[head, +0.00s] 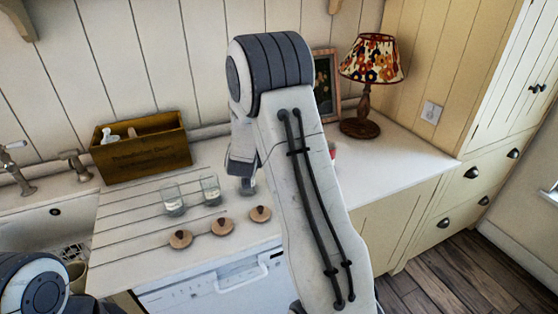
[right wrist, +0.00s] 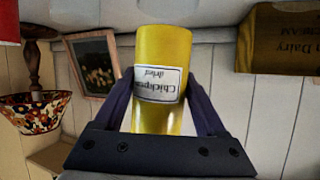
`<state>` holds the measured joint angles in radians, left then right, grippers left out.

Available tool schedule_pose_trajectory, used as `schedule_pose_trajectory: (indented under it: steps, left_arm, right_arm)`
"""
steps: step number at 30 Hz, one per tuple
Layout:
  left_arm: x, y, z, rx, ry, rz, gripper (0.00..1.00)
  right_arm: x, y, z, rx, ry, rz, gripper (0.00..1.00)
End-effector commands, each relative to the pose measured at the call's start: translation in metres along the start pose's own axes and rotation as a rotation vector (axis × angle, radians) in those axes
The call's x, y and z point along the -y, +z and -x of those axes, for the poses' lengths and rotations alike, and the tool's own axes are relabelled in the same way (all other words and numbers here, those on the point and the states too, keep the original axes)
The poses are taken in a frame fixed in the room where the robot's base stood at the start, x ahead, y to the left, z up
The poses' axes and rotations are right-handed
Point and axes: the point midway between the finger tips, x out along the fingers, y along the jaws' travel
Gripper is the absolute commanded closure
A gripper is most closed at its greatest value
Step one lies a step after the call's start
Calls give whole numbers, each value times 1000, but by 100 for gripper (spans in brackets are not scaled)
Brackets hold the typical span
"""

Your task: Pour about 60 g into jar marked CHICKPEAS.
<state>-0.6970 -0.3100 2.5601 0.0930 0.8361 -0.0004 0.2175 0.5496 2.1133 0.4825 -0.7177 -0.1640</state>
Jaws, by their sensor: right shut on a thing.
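My right gripper (right wrist: 158,82) is shut on a yellow canister (right wrist: 162,48) whose label reads "Chickpeas dried". The right wrist picture is upside down, and the canister looks about upright. In the head view my right arm hides the canister and most of the gripper. Two clear glass jars, one left (head: 173,200) and one right (head: 210,190), stand open on the worktop. Another glass shape (head: 247,186) shows partly beside my arm. No jar marking is readable, and I cannot tell which is CHICKPEAS. My left gripper is out of view.
Wooden lids (head: 181,239), (head: 221,227), (head: 260,213) lie in front of the jars. A wooden box (head: 141,151) stands behind left, beside the sink (head: 45,215). A lamp (head: 362,105) and picture frame (head: 327,85) stand at back right. Part of a red thing (head: 333,150) shows beside my arm.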

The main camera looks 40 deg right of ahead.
Motion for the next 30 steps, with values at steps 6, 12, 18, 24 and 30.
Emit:
schedule_pose_trajectory:
  steps: [6, 12, 18, 24, 30]
  left_arm:
    - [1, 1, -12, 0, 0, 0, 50]
    - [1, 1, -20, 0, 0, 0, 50]
    - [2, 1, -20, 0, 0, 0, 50]
    - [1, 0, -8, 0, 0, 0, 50]
    - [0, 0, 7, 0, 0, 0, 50]
  right_arm:
    - [-2, -2, 0, 25, -42, -95, 95]
    - [-7, -4, 0, 51, -79, -185, 95]
    - [-12, -9, 0, 78, -116, -272, 95]
    - [-19, -12, 0, 106, -151, -362, 95]
    - [-25, -10, -3, 135, -188, -451, 95]
